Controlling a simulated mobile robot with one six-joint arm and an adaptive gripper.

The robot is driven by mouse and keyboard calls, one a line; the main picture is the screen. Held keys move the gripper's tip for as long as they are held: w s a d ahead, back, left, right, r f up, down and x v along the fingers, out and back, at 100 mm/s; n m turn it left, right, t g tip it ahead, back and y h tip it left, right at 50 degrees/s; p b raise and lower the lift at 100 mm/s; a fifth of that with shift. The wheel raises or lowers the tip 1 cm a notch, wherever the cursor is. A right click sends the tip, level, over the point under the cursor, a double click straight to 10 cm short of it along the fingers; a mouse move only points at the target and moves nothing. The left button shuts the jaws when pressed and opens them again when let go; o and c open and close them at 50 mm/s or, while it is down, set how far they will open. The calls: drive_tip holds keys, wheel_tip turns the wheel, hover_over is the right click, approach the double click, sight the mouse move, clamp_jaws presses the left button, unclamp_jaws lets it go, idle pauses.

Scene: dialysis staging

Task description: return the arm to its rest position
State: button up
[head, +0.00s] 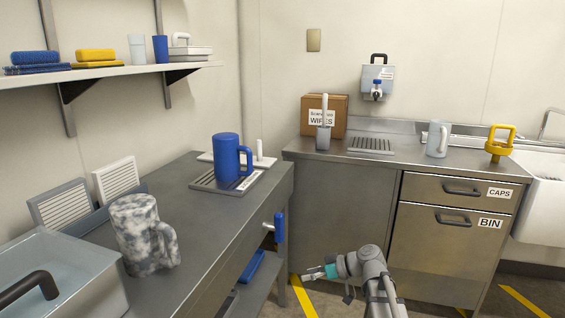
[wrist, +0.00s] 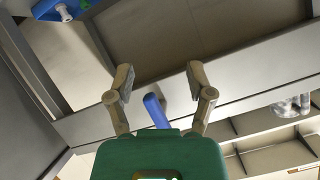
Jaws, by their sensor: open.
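My arm is in the lower middle of the head view, in front of the steel cabinet. My gripper (head: 309,274) points left toward the side of the left counter, below its top. In the wrist view my gripper (wrist: 160,80) has its two fingers spread apart with nothing held between them. A blue handle (wrist: 155,110) shows behind the fingers, and I cannot tell how far off it is. It looks like the blue handle (head: 279,227) on the left counter's front in the head view.
The left counter (head: 215,228) bears a blue mug (head: 227,157) on a drip grate and a marbled mug (head: 144,235). A low shelf with a blue item (head: 252,266) is under it. The steel cabinet (head: 345,215) stands behind my arm. Floor shows at lower right.

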drive_tip(key=s+d+f+m+g+h+p, duration=0.1)
drive_tip(key=s+d+f+m+g+h, duration=0.1)
drive_tip(key=s+d+f+m+h, duration=0.35)
drive_tip(key=s+d+f+m+g+h+p, duration=0.1)
drive_tip(key=s+d+f+m+h, duration=0.2)
drive_tip(key=s+m+h, duration=0.35)
wheel_tip(320, 180, up, 38)
drive_tip(key=s+n+p, duration=0.1)
drive_tip(key=s+p, duration=0.1)
drive_tip(key=p, duration=3.6)
drive_tip(key=shift+s+r+h, duration=0.2)
drive_tip(key=shift+h, duration=0.1)
